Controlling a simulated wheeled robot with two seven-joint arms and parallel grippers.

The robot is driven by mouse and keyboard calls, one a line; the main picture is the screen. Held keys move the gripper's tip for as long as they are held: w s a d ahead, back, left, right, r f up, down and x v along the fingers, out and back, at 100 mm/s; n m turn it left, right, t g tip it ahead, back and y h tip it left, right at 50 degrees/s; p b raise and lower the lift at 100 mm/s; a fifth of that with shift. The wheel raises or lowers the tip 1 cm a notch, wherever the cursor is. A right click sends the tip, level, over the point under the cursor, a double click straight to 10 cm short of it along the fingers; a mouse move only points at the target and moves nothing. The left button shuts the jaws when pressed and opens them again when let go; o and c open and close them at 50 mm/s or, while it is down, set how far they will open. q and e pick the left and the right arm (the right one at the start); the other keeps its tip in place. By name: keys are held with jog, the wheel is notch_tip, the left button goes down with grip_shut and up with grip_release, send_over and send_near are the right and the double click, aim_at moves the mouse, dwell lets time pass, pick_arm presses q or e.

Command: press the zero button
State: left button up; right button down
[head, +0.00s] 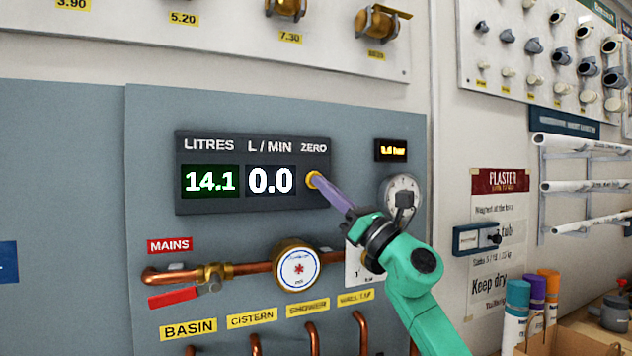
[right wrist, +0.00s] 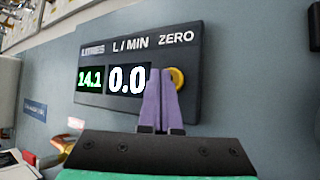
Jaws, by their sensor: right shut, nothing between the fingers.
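The zero button (head: 313,180) is a round yellow button under the word ZERO on a dark display panel (head: 225,205). The panel reads 14.1 litres and 0.0 L/min. My right gripper (head: 318,184) is shut and empty, its purple fingers pointing at the button and overlapping its right edge in the head view. In the right wrist view the fingertips (right wrist: 160,73) appear just left of the button (right wrist: 177,78) and cover part of its left side. I cannot tell whether the tips touch it. My left gripper is not in view.
Below the panel run a copper pipe (head: 245,268), a round meter (head: 297,267) and a red lever (head: 173,297). A pressure gauge (head: 402,190) is to the right, partly behind my right arm. Cans (head: 516,310) stand at the lower right.

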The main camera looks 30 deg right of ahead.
dwell(0.4)
jog(key=shift+w, duration=0.45)
dwell(0.3)
jog(key=shift+s, duration=0.45)
